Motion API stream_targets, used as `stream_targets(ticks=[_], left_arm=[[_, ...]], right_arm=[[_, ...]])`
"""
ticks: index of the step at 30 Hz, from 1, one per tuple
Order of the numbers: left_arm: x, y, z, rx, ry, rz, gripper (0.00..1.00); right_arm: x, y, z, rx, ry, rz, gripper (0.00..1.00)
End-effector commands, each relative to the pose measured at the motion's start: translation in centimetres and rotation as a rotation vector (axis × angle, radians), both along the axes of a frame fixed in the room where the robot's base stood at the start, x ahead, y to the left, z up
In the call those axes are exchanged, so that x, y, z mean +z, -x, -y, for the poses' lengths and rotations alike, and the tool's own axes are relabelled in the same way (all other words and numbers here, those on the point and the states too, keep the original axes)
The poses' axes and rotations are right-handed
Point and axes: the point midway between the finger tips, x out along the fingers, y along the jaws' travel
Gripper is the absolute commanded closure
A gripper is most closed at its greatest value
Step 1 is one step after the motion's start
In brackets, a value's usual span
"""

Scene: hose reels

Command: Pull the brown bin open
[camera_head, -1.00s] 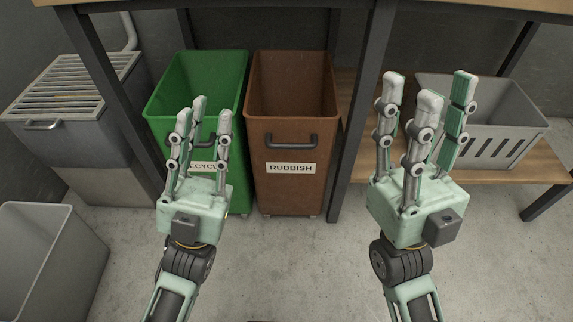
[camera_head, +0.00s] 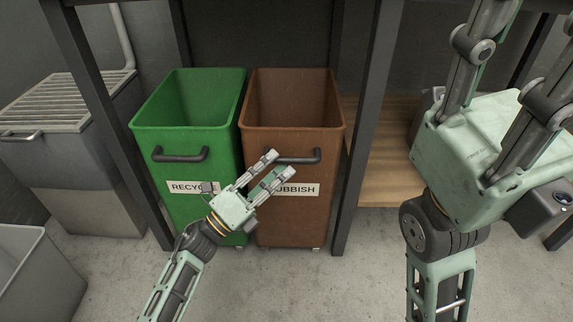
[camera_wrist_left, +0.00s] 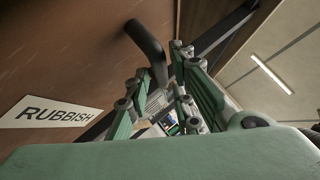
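The brown bin (camera_head: 330,113), labelled RUBBISH, stands under the bench beside the green bin. Its dark bar handle (camera_head: 318,156) is on the front face, and the bin also shows in the left wrist view (camera_wrist_left: 70,60). My left gripper (camera_head: 279,167) is in front of the brown bin, its fingers spread and pointing toward the handle. In the left wrist view the handle (camera_wrist_left: 147,48) is just beyond the fingertips, with nothing held; I cannot tell whether a finger touches it. My right gripper (camera_head: 525,60) is raised close to the camera, fingers apart, its tips cut off or near the frame edge.
The green bin (camera_head: 190,135) stands directly left of the brown one. A dark bench leg (camera_head: 358,150) is close on its right. A grilled metal unit (camera_head: 75,150) and a grey bin (camera_head: 20,275) are at the left. The floor in front (camera_head: 310,285) is clear.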

Motion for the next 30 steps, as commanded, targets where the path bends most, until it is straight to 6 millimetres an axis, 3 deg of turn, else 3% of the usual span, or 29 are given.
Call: stream_targets(ticks=[7,17,24,30], left_arm=[[1.1,-1.8,2.2,-0.002,0.003,-0.001,0.78],[1.4,-2.0,2.5,0.000,0.002,-0.002,0.78],[1.4,-2.0,2.5,-0.001,0.003,-0.003,0.99],[1.3,-2.0,2.5,0.000,0.002,-0.002,1.00]], right_arm=[[0.2,0.8,-0.1,-0.002,0.002,0.031,0.60],[0.4,1.0,-0.1,-0.003,0.003,0.037,0.60],[0.4,1.0,-0.1,-0.002,0.003,0.037,0.60],[0.4,1.0,-0.1,-0.002,0.003,0.037,0.60]])
